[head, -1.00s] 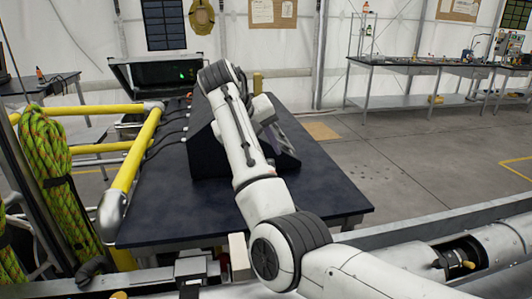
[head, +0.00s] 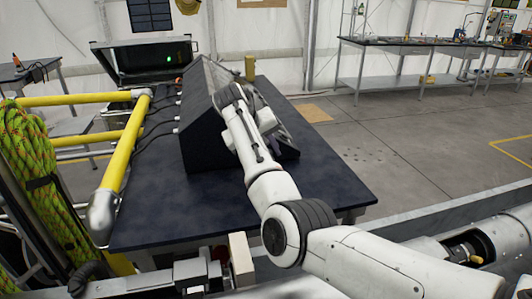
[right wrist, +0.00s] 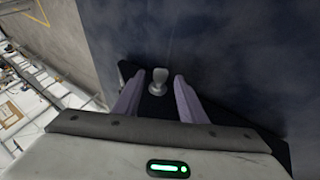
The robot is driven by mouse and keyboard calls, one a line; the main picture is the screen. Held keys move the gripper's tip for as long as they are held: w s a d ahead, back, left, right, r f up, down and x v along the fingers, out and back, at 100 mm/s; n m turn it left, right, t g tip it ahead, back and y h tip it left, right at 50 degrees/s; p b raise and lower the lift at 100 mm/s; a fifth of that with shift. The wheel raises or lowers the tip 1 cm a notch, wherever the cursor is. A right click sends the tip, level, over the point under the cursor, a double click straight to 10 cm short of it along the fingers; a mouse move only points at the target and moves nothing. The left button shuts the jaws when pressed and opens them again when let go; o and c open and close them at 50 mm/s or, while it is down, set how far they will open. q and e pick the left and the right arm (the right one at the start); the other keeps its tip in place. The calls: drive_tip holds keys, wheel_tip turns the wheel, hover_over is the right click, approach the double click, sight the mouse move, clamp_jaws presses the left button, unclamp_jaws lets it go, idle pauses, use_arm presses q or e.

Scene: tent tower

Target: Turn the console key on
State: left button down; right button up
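The console (head: 200,135) is a dark box with a sloped face on the dark blue table. My right arm reaches across its right side and hides part of the face in the head view. In the right wrist view, a small grey key (right wrist: 159,78) stands on a black surface. My right gripper (right wrist: 159,84) is open, with one pale purple finger on each side of the key. A gap shows between the key and each finger, so neither appears to touch it. In the head view the fingers are mostly hidden behind my arm. My left gripper is in neither view.
The table (head: 150,220) is bare in front of the console. Yellow rails (head: 122,150) and a coiled green rope (head: 30,160) stand at the left. An open dark case (head: 145,60) lies behind. Cables run to the console's left side. Open floor lies right.

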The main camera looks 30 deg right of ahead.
clamp_jaws()
drive_tip(key=shift+d+r+m+y, duration=0.15)
drive_tip(key=shift+d+y, duration=0.1)
drive_tip(key=shift+y, duration=0.35)
drive_tip(key=shift+d+r+m+y, duration=0.1)
drive_tip(key=shift+d+m+y, duration=0.1)
drive_tip(key=shift+y, duration=0.4)
drive_tip(key=y, duration=0.1)
drive_tip(key=t+y, duration=0.1)
drive_tip(key=shift+s+d+m+y, duration=0.15)
drive_tip(key=shift+d+m+y, duration=0.1)
drive_tip(key=shift+y, duration=0.05)
unclamp_jaws()
drive_tip(key=d+b+v, duration=0.1)
drive_tip(key=v, duration=0.9)
drive_tip(key=shift+s+a, duration=0.15)
drive_tip(key=shift+a, duration=0.3)
